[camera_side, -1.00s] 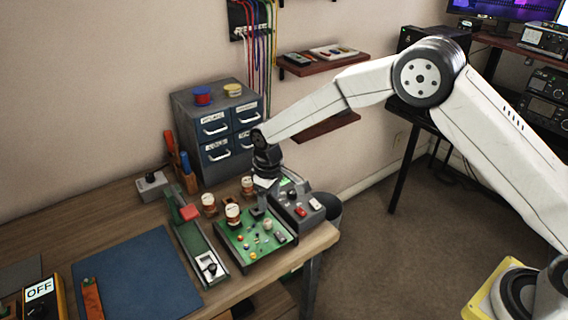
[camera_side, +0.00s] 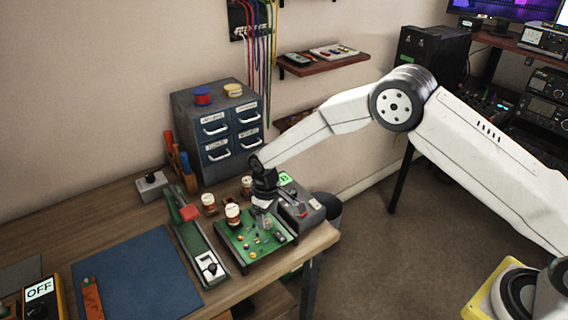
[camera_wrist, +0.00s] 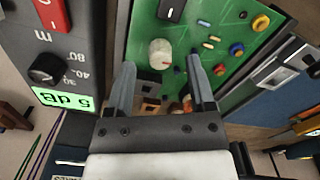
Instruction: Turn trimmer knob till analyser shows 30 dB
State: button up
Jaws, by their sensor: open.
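A pale round knob with a red mark (camera_wrist: 160,53), which looks like the trimmer, stands on the green circuit board (camera_wrist: 215,20). The board also shows in the side view (camera_side: 237,247). My gripper (camera_wrist: 162,62) is open, its fingertips to either side of the knob in the wrist view; whether they are level with it I cannot tell.
The analyser has a black dial (camera_wrist: 45,70) and a red switch (camera_wrist: 52,12) close by my fingers. Several small coloured components, such as a blue one (camera_wrist: 237,50), sit on the board. Copper-coloured jars (camera_side: 232,215) stand behind it. A blue mat (camera_side: 135,275) lies to the left.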

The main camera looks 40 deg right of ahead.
jog(key=shift+f, duration=0.95)
grip_shut()
jog(key=shift+m, duration=0.5)
jog(key=m, duration=1.1)
jog(key=shift+m, duration=0.4)
